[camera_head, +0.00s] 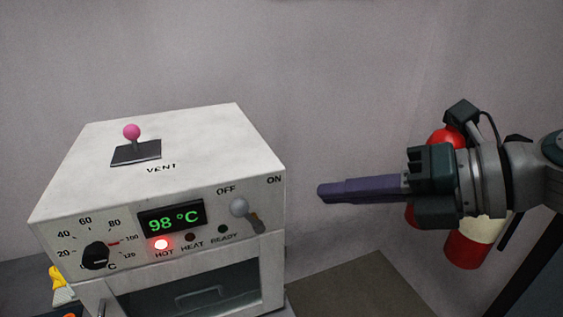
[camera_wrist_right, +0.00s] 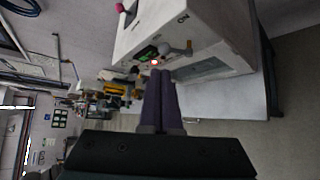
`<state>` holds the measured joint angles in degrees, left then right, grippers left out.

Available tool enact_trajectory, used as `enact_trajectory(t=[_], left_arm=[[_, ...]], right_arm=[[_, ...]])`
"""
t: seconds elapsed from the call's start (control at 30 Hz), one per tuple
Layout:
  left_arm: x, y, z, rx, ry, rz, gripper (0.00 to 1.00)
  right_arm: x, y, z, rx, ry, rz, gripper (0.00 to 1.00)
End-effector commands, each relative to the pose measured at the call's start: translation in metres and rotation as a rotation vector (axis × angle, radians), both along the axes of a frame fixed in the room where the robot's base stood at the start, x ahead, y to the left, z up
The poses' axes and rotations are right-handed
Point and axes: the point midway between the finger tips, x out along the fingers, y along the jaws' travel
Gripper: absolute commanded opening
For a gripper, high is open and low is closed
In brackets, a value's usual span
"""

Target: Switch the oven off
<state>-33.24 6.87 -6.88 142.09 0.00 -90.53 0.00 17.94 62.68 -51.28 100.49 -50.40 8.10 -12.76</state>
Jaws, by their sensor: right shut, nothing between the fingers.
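The white oven (camera_head: 150,200) stands at the left in the head view. Its display (camera_head: 172,218) reads 98 °C in green, and the red HOT lamp (camera_head: 161,244) is lit. The grey ball-tipped switch (camera_head: 239,207) sits on the front panel below the OFF and ON labels. Its ball leans left of its base, toward OFF. My right gripper (camera_head: 322,192) is shut and empty, to the right of the oven and apart from it. In the right wrist view its fingers (camera_wrist_right: 163,82) point toward the oven front, with the switch (camera_wrist_right: 181,51) just beyond. My left gripper is not in view.
A pink-tipped VENT lever (camera_head: 131,132) rises from the oven top. A black temperature dial (camera_head: 96,255) is at the front left. A red fire extinguisher (camera_head: 465,248) is behind my right arm. Free air lies between gripper and oven.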

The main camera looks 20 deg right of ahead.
Motion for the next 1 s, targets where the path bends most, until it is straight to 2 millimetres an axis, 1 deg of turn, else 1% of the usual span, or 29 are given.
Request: enact_trajectory(t=[0.03,0.23,0.67,0.77,0.87,0.93,0.97,1.0], left_arm=[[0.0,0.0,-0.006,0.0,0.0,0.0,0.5],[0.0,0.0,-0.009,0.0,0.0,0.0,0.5],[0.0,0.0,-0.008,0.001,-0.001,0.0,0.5],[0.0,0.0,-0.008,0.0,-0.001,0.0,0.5],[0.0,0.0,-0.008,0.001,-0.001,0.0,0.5],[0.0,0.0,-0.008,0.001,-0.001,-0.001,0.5],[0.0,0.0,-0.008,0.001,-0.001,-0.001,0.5],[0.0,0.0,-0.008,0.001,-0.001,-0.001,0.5]], right_arm=[[-0.004,-0.004,-0.002,-0.002,0.002,0.0,0.0],[-0.011,-0.009,0.005,-0.001,0.001,0.002,0.0],[-0.011,-0.01,0.007,-0.001,0.0,0.001,0.0],[-0.01,-0.005,0.009,0.029,-0.001,-0.017,0.0],[-0.004,0.014,0.019,0.166,0.001,-0.115,0.0],[0.003,0.027,0.03,0.333,0.026,-0.26,0.0],[0.005,0.03,0.034,0.42,0.049,-0.342,0.0],[0.005,0.03,0.036,0.538,0.094,-0.469,0.0]])
